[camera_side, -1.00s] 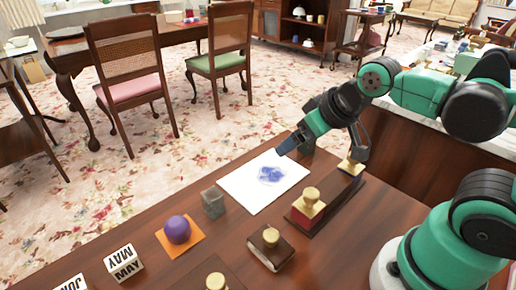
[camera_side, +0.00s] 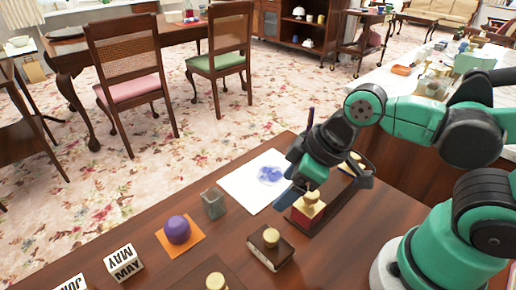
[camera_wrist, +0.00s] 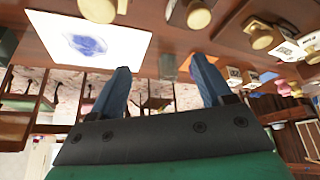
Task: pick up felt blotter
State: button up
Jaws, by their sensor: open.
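Several knob-topped desk pieces stand on the desk; I cannot tell which one is the felt blotter. A dark block with a brass knob (camera_side: 270,248) sits near the front. A red-based block with a brass knob (camera_side: 308,208) stands on a dark tray (camera_side: 335,212). Knobbed pieces also show along the top of the wrist view (camera_wrist: 190,14). My gripper (camera_side: 322,195) is open and empty, close to the red-based block in the side view. Its blue fingers stand apart in the wrist view (camera_wrist: 161,65). Part of the tray is hidden behind my gripper.
A white sheet with a blue blot (camera_side: 240,182) lies left of my gripper. A grey translucent cube (camera_side: 213,204) and a purple ball (camera_side: 177,229) on an orange square (camera_side: 195,241) stand farther left. Month blocks (camera_side: 124,263) are at the front left.

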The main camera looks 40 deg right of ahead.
aim_at(272, 235)
jog(key=s+a+n, duration=0.1)
jog(key=a+f+n+g, duration=0.1)
jog(key=s+a+n+y, duration=0.1)
jog(key=shift+s+f, duration=0.25)
jog(key=shift+s, duration=0.1)
jog(key=shift+x, duration=2.75)
jog(key=shift+s, duration=0.15)
grip_shut()
